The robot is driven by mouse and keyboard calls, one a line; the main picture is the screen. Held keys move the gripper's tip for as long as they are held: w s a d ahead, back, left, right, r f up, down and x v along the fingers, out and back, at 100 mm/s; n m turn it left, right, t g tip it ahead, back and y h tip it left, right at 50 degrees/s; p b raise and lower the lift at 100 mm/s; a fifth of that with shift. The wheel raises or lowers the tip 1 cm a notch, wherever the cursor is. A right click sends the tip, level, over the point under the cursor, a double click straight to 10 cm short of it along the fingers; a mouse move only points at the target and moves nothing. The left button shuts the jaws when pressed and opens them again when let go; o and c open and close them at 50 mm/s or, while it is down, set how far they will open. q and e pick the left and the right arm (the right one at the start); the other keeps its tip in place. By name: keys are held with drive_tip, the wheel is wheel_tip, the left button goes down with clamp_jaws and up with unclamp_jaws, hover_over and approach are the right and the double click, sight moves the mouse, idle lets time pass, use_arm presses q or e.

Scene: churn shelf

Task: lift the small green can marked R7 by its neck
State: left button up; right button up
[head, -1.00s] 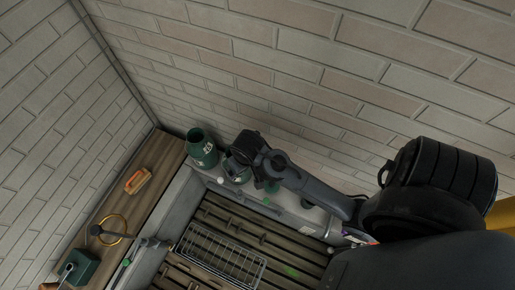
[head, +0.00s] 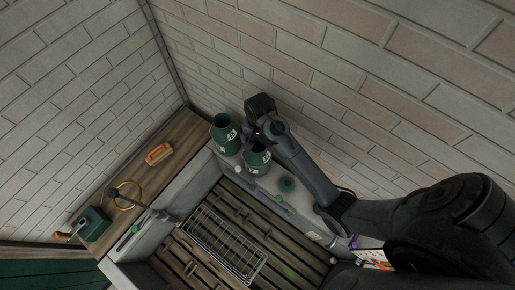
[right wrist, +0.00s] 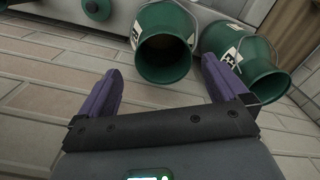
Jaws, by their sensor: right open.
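Two dark green cans with white labels stand side by side on the grey ledge in the head view: a left can (head: 226,137) and a right can (head: 258,164). I cannot read R7 on either label. My right gripper (head: 261,122) is open, behind and above the right can. In the right wrist view, the gripper (right wrist: 161,74) has its purple fingers spread on either side of one can's open mouth (right wrist: 164,58), with no clear contact. The other can (right wrist: 246,62) lies just beyond the right finger. My left gripper is not in view.
A small round green object (head: 287,184) sits on the ledge right of the cans. The brick wall (head: 330,90) rises close behind. A wire rack (head: 225,243) lies on slats in front.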

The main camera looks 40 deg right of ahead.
sight(257, 156)
wheel_tip(257, 156, down, 6)
drive_tip(key=shift+w+a+r+p, duration=0.15)
drive_tip(key=shift+r+p, duration=0.05)
drive_tip(key=shift+p, duration=0.7)
drive_tip(key=shift+r, duration=0.1)
clamp_jaws()
